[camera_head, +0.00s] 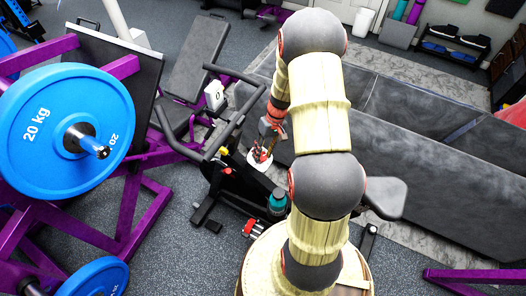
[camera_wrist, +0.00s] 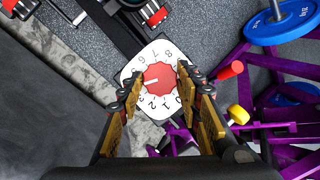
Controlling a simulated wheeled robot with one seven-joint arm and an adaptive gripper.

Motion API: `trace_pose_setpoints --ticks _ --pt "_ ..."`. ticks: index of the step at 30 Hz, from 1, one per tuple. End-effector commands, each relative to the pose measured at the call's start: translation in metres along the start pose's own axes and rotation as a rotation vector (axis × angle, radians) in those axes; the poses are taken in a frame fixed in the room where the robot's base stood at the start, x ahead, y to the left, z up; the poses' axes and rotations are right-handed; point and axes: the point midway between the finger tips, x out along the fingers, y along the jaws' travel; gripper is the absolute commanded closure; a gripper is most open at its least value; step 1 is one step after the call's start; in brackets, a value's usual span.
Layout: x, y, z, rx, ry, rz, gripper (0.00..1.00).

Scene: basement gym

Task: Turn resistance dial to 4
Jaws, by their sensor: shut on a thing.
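The resistance dial is a red knob (camera_wrist: 158,77) on a white plate (camera_wrist: 170,49) with black numerals around it. In the head view the white plate (camera_head: 254,162) sits on the black exercise bike (camera_head: 238,180). My gripper (camera_wrist: 160,92) has a finger on either side of the knob and is closed on it; it also shows in the head view (camera_head: 265,148). A pale mark on the knob points to the left in the wrist view. The left finger covers part of the scale there, so I cannot read the exact number it points at.
The bike's handlebar (camera_head: 238,128) rises left of my arm, with a small display (camera_head: 214,95). A teal bottle (camera_head: 278,201) is close to the dial. A purple rack with a blue 20 kg plate (camera_head: 40,150) stands at the left. Grey mats lie at the right.

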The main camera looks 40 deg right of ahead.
Motion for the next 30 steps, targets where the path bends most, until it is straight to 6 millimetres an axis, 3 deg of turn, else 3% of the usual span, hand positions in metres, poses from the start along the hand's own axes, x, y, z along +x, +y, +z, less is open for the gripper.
trace_pose_setpoints --ticks 22,23,30 --pt "0.0 0.0011 -0.0005 0.074 0.001 -0.035 0.91" --pt "0.0 0.001 -0.0005 0.074 0.001 -0.035 0.64" --pt "0.0 0.0009 -0.0002 0.074 0.0 -0.035 0.5"
